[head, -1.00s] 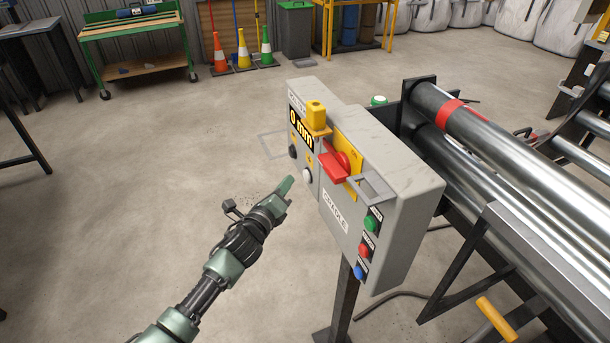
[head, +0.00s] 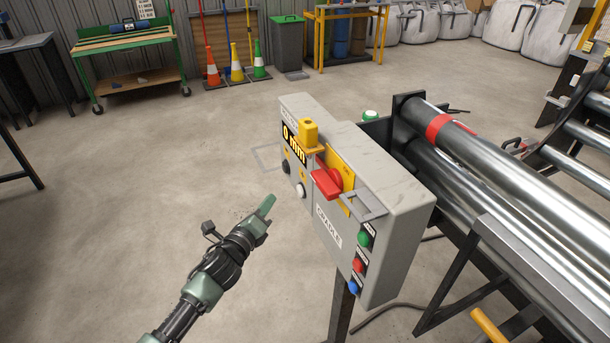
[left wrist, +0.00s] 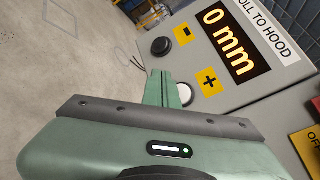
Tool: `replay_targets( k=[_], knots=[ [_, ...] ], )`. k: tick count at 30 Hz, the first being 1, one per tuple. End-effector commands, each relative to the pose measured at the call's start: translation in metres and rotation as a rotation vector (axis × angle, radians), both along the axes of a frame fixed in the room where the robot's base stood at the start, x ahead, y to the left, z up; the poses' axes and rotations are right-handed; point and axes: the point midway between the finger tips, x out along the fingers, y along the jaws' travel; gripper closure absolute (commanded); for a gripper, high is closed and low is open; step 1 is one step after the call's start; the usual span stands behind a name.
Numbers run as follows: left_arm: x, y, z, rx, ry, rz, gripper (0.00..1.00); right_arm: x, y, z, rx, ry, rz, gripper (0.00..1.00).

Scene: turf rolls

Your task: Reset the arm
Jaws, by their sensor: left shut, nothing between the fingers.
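My left gripper (head: 266,206) is shut and empty, reaching in from the lower left in the head view. Its tip is a short gap to the left of the grey control box (head: 385,200) marked CRADLE. In the left wrist view the shut green fingers (left wrist: 168,90) point toward the box face, near the white button (left wrist: 212,83) and the black button (left wrist: 161,47). The display (left wrist: 229,43) reads 0 mm. A red switch handle (head: 326,183) sits on a yellow plate. Green, red and blue buttons line the box's near edge. My right gripper is not in view.
Steel rollers (head: 475,175) on a dark frame stand right of the box. A post holds the box up, with a cable on the floor. Open concrete floor (head: 120,200) lies to the left. A green cart (head: 130,65) and cones (head: 236,63) stand at the back.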

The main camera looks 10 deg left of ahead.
Motion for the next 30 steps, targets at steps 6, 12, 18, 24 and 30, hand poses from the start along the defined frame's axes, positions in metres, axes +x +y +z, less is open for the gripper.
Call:
replay_targets(
  k=[6,12,18,24,30],
  knots=[
    [-0.004,0.003,-0.018,-0.040,0.040,0.013,1.00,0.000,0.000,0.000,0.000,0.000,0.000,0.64],
    [-0.041,0.019,-0.127,-0.310,0.283,0.126,1.00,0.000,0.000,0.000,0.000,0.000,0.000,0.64],
    [-0.122,0.034,-0.259,-0.664,0.567,0.349,1.00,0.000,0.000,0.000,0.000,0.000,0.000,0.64],
    [-0.232,0.041,-0.367,-0.973,0.792,0.641,1.00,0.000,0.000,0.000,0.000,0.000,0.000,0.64],
    [-0.364,0.040,-0.448,-1.234,0.948,1.000,1.00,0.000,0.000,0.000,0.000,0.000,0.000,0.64]
  ],
)
